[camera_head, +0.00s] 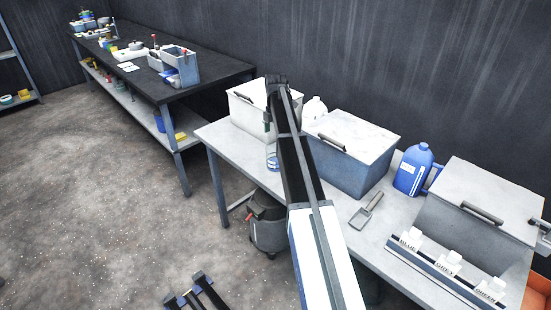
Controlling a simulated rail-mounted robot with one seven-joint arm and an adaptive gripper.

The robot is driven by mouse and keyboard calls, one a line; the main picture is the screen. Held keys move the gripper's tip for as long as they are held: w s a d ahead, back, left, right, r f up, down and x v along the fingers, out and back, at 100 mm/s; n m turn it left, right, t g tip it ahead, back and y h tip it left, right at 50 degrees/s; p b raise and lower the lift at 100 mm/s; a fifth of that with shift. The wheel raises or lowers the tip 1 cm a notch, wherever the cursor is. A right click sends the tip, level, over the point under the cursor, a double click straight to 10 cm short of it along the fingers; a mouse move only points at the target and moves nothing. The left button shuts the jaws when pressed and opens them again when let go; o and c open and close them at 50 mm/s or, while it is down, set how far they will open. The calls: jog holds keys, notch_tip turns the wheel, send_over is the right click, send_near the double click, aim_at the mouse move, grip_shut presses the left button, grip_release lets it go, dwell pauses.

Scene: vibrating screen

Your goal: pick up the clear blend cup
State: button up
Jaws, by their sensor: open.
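The clear blend cup (272,161) stands near the left end of the light worktable. It is see-through with blue on its lower part, and my arm partly covers its right side. My gripper (267,127) hangs from the end of my arm, pointing down, just above the cup in the picture. It is open and nothing shows in it. The fingertips are small and partly hidden, so I cannot tell whether they touch the cup's rim.
A white-lidded bin (247,107) and a white jug (315,110) stand behind. A blue-grey bin (352,163), blue jug (412,172), metal scoop (366,210), large grey bin (478,209) and labelled rack (446,268) line the table (231,146) to the right.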

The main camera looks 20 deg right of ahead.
aim_at(276, 158)
jog(key=shift+f+p, duration=1.3)
jog(key=shift+f, duration=2.6)
jog(key=c, duration=1.1)
